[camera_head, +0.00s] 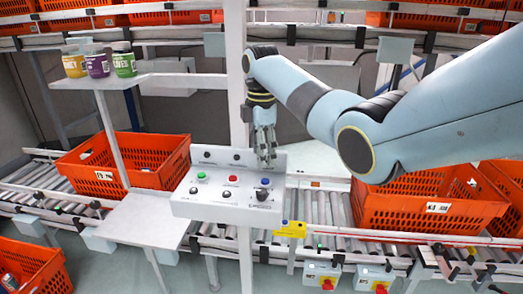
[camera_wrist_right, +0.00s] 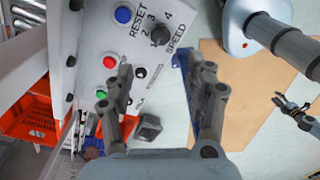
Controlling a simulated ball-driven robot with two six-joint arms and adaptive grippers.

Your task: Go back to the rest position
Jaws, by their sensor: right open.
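My right gripper (camera_head: 265,150) hangs with its fingers down in front of the right part of the control panel (camera_head: 228,205), close above the blue button and the black knob. In the wrist view, the right gripper (camera_wrist_right: 162,85) has its two fingers spread wide with nothing between them. The panel's dark speed knob (camera_wrist_right: 161,35) and blue reset button (camera_wrist_right: 123,15) lie beyond the fingers. A small dark gripper (camera_wrist_right: 288,106), apparently my left one, shows at the right edge of the wrist view; it is too small to tell its state. The left arm is not in the head view.
Orange totes stand on the roller conveyor at left (camera_head: 150,150) and right (camera_head: 400,215). A white post (camera_head: 235,70) rises behind the panel, close to the right gripper. Several jars stand on a shelf (camera_head: 110,81) at upper left. A bare low shelf (camera_head: 145,220) lies left of the panel.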

